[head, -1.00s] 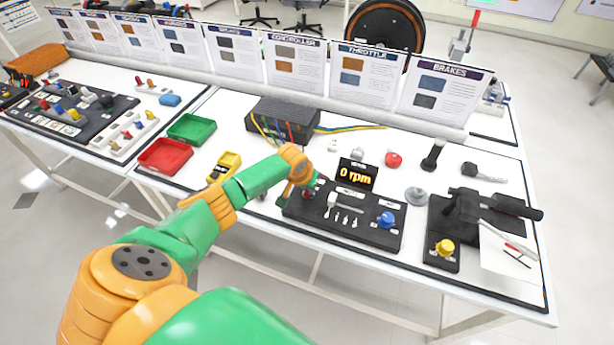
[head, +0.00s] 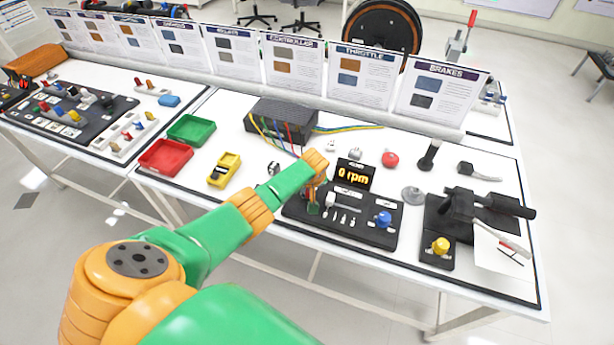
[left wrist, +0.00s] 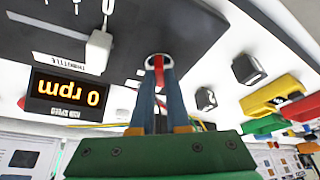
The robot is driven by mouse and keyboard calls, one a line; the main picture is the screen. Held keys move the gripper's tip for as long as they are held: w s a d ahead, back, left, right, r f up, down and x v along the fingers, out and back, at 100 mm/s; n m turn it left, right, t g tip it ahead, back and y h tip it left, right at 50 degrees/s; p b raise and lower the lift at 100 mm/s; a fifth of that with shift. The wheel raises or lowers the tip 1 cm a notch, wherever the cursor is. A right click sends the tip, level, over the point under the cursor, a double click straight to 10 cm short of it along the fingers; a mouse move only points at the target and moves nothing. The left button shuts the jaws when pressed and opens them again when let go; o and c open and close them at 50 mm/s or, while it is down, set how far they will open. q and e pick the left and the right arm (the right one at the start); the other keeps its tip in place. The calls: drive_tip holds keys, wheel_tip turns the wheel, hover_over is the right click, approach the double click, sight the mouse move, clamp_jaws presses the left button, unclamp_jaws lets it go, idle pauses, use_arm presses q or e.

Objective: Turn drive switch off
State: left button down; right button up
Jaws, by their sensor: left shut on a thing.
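The drive switch (left wrist: 158,68) shows in the left wrist view as a red lever in a silver ring on the black control panel (left wrist: 205,25). My left gripper (left wrist: 157,75) is shut on its red lever, one blue-grey finger on each side. In the head view the left gripper (head: 315,205) is at the left end of the panel (head: 365,232) and hides the switch. Whether the switch is on or off cannot be told. The display (head: 355,175) behind the panel reads 0 rpm; it shows upside down in the left wrist view (left wrist: 66,93). My right gripper is not in view.
A white throttle lever (head: 333,200) and a blue knob (head: 383,219) sit on the panel right of the gripper. A dark controller box (head: 282,122) with coloured wires stands behind. A yellow meter (head: 224,170) and red (head: 166,157) and green (head: 191,129) trays are left.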

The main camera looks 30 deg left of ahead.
use_arm(q)
drive_tip(key=shift+w+r, duration=0.1)
idle(0.3)
drive_tip(key=c, duration=0.9)
unclamp_jaws()
drive_tip(key=shift+a, duration=0.1)
drive_tip(key=shift+r+p, duration=0.35)
drive_tip(key=p+v, duration=0.3)
drive_tip(key=v, duration=0.3)
drive_tip(key=shift+r, duration=0.1)
